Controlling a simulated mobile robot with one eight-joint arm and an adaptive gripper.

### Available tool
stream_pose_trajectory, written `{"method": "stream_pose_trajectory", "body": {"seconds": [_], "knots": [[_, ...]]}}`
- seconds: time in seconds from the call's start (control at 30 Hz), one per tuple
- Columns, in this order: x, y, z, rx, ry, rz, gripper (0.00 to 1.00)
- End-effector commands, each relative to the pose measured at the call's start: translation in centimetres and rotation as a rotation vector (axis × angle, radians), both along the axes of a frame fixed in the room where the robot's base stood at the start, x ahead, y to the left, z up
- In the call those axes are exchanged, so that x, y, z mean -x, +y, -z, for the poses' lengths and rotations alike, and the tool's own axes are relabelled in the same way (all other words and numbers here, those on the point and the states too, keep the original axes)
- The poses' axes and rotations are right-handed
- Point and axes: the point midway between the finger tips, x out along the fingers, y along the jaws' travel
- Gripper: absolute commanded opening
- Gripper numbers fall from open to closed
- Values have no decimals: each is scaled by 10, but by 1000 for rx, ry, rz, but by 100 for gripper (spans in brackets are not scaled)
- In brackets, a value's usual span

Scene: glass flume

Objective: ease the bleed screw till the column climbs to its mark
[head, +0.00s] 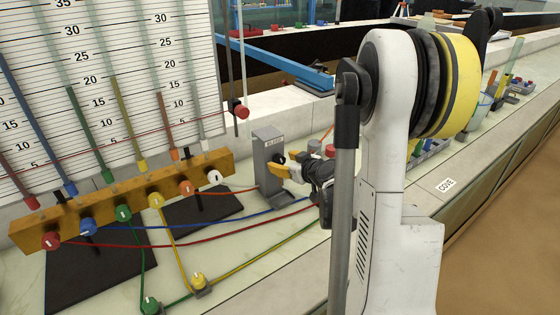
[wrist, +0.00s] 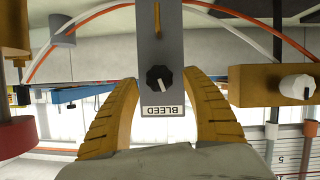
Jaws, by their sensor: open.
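The grey bleed block (head: 268,165) stands just right of the orange manifold and carries a black bleed screw knob (head: 279,158). In the wrist view the knob (wrist: 160,78) shows a white pointer line, with an upside-down BLEED label (wrist: 163,111) beside it. My gripper (head: 288,165) is open in front of the block. Its yellow fingers (wrist: 162,76) lie on either side of the knob with gaps, not visibly touching it. Coloured columns, including a green one (head: 81,118), rise before the scale board (head: 110,50). A thin red line slants across the board; which column and mark are meant is unclear.
The orange manifold (head: 130,198) bears several coloured knobs, with a white knob (head: 215,177) nearest the block. Red, blue, green and yellow hoses lie over the bench in front. A COVE label (head: 446,185) sits on clear bench at right.

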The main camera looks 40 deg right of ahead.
Motion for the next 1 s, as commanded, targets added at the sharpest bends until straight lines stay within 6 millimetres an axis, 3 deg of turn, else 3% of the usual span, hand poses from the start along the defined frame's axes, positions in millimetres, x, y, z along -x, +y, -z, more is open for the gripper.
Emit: {"method": "stream_pose_trajectory", "body": {"seconds": [0.2,0.4,0.6,1.0], "knots": [[47,5,-20,-1,-1,4,55],[79,8,-33,-1,0,3,55],[89,10,-37,0,0,1,55],[89,10,-37,0,0,1,55]]}}
